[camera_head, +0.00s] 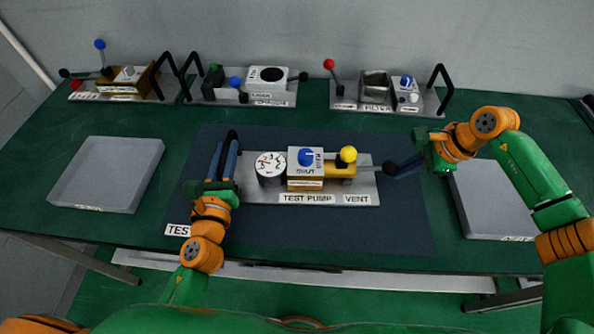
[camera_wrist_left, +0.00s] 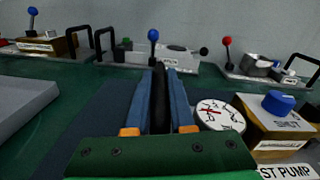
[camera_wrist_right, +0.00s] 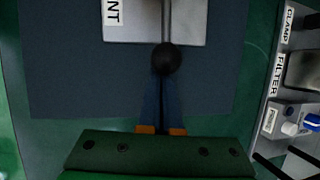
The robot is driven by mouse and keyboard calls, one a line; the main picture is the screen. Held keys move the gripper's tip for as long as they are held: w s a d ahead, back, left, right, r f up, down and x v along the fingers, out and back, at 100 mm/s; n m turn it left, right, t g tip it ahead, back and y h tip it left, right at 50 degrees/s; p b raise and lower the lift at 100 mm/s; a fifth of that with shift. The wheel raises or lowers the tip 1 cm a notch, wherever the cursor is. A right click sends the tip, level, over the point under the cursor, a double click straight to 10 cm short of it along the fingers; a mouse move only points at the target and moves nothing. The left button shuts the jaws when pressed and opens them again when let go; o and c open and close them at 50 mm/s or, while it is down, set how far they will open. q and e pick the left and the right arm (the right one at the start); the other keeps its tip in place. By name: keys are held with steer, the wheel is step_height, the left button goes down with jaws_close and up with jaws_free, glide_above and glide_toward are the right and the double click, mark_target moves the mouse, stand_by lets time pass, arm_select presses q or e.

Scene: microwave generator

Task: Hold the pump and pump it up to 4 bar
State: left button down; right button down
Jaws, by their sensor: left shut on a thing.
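The test pump has a grey base plate (camera_head: 364,187) on the dark mat. It carries a white round gauge (camera_head: 270,164), a blue valve knob (camera_head: 306,157) and a yellow knob (camera_head: 348,154). The gauge also shows in the left wrist view (camera_wrist_left: 220,115), but I cannot read its value. My left gripper (camera_head: 230,142) is shut on the upright black handle (camera_wrist_left: 159,98) left of the gauge. The pump lever (camera_head: 369,168) points right and ends in a black ball (camera_wrist_right: 167,58). My right gripper (camera_wrist_right: 163,82) is at that ball, its narrow fingers close together; whether they grip anything is unclear.
Grey trays stand on the left (camera_head: 108,174) and right (camera_head: 492,207) of the table. Several other devices with levers and black handles line the back, among them the filter unit (camera_head: 385,92). The dark mat (camera_head: 340,234) is clear in front of the pump.

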mark_target(393, 168)
steer(key=shift+a, duration=0.95)
steer(key=shift+s+a, duration=0.1)
steer(key=shift+a, duration=0.5)
steer(key=shift+a, duration=0.75)
steer(key=shift+d, duration=3.05)
steer(key=shift+a, duration=0.1)
